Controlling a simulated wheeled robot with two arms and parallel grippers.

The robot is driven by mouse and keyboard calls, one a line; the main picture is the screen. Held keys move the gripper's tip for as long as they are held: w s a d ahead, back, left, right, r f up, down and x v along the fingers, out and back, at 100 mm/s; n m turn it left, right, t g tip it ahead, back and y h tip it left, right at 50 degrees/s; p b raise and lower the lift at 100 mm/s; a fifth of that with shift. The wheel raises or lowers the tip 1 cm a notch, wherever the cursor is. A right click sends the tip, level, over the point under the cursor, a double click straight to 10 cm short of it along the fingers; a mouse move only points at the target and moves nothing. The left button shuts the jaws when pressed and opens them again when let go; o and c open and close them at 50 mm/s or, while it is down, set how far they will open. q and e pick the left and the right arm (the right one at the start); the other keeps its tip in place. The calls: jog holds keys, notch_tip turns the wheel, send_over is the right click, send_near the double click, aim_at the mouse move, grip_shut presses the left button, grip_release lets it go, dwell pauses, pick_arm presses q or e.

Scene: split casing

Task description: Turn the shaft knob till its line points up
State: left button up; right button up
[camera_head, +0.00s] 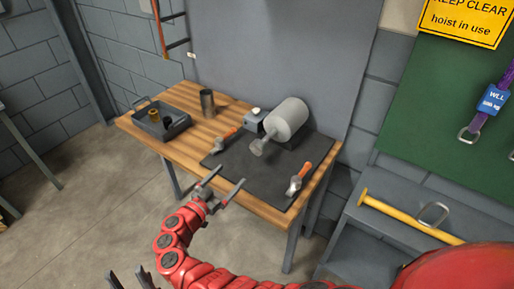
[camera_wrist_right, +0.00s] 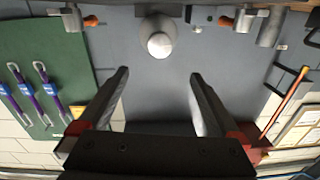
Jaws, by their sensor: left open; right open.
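The grey cylindrical casing (camera_head: 287,119) lies on its side on a dark mat on the wooden table. The shaft knob (camera_head: 258,147) sticks out of its front, toward me. In the right wrist view the knob's pale round face (camera_wrist_right: 159,45) is at the top middle; I cannot make out its line in either view. My left gripper (camera_head: 132,279) is open at the bottom left, far from the table.
Two orange-handled tools (camera_head: 226,139) (camera_head: 299,181) flank the casing on the dark mat (camera_head: 238,178). A small grey box (camera_head: 253,120) is beside the casing. A metal cup (camera_head: 207,103) and a grey tray (camera_head: 147,128) stand at the left. A yellow bar (camera_head: 410,217) lies at the right.

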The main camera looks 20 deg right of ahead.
aim_at(256, 150)
jog(key=x, duration=1.6)
jog(key=shift+w+d+p, duration=0.15)
jog(key=shift+d+p, duration=0.15)
jog(key=shift+d, duration=0.05)
jog(key=c, duration=1.4)
jog(key=shift+f, duration=0.1)
